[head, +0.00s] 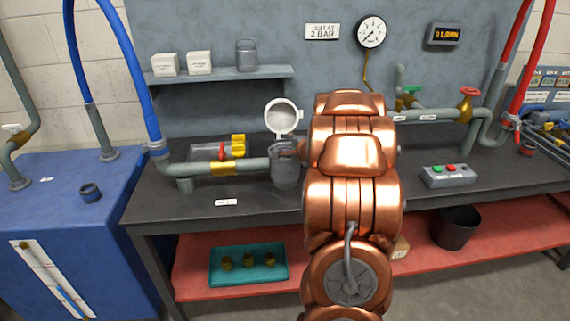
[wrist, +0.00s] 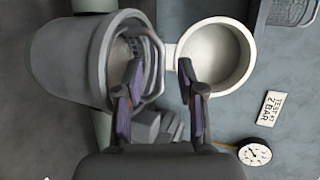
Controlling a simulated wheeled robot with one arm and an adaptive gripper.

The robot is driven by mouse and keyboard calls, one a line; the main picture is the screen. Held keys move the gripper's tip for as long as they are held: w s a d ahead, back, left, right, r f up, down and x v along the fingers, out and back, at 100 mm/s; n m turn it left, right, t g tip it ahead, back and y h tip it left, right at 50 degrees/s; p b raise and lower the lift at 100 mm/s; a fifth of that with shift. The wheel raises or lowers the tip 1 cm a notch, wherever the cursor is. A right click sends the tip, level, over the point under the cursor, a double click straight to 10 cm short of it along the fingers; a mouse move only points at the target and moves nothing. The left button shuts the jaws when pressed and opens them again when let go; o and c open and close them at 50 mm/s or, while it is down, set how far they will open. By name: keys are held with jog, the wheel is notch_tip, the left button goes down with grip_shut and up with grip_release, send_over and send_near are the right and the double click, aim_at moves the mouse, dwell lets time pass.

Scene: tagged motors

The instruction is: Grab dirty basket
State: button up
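A grey strainer housing (head: 285,172) stands in the pipe on the bench, with its round white lid (head: 283,117) swung open. In the wrist view, the housing (wrist: 75,60) lies at left with its mouth showing, and the lid (wrist: 214,57) is to the right. Inside the mouth I see part of a perforated basket (wrist: 134,47) with a bent grey handle (wrist: 160,62). My gripper (wrist: 160,75) is open; its left finger overlaps the mouth and its right finger is outside it. The handle appears between the fingers; I cannot tell whether they touch it. My arm hides most of the gripper in the head view.
A yellow valve handle (head: 238,146) is left of the housing. A teal tray (head: 248,279) sits on the lower red shelf, and a black bin (head: 456,228) stands at right.

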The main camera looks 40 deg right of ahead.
jog(key=shift+x, duration=1)
grip_shut()
